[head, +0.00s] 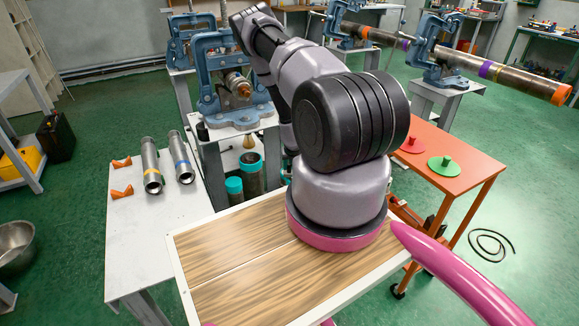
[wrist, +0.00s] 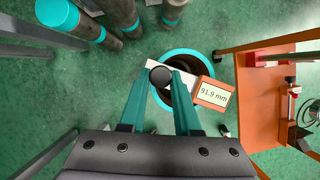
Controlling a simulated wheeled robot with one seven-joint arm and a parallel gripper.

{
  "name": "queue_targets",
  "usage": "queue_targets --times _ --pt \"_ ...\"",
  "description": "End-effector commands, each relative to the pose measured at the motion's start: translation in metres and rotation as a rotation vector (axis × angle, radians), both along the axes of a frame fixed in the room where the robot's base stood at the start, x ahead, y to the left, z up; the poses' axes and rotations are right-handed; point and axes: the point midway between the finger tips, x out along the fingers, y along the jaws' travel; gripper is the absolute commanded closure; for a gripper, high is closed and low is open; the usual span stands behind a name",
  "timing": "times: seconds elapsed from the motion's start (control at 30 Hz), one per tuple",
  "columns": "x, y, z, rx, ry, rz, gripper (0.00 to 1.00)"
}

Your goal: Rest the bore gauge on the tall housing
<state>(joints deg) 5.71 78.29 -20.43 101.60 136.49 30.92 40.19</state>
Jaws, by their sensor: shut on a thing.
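My gripper (wrist: 161,76) shows in the wrist view, its two teal fingers shut on the black round knob of the bore gauge. The gauge has a pale crossbar and an orange-framed display (wrist: 213,94) reading 91.9 mm. Directly beneath it is a dark, open, upright cylinder with a teal rim (wrist: 184,51), apparently a housing. The gauge overlaps this rim in the picture; I cannot tell whether they touch. In the head view my arm hides the gripper and gauge. Teal-rimmed housings (head: 250,172) stand there beyond the wooden-topped surface; which is the tall one is unclear.
An orange table (head: 452,165) with red and green discs stands right. A pale bench (head: 130,235) with two metal pipes stands left. Vises on stands are behind. Green floor is open between.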

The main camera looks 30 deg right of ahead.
Motion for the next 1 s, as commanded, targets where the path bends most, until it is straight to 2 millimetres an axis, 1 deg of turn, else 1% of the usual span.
queue_targets --times 0.63,0.67,0.7,0.73,0.77,1.0 --pt "0.0003 -0.0002 -0.007 -0.001 -0.001 0.001 1.0" --pt "0.0003 -0.0003 -0.0071 -0.001 -0.001 0.001 0.65" --pt "0.0004 -0.0003 -0.0068 -0.001 -0.001 0.001 0.5" --pt "0.0004 -0.0003 -0.0068 -0.001 -0.001 0.001 0.38" --pt "0.0004 -0.0003 -0.0068 0.0 -0.001 0.0 0.34" --pt "-0.0004 0.0002 -0.0075 0.0 0.001 0.0 0.34"
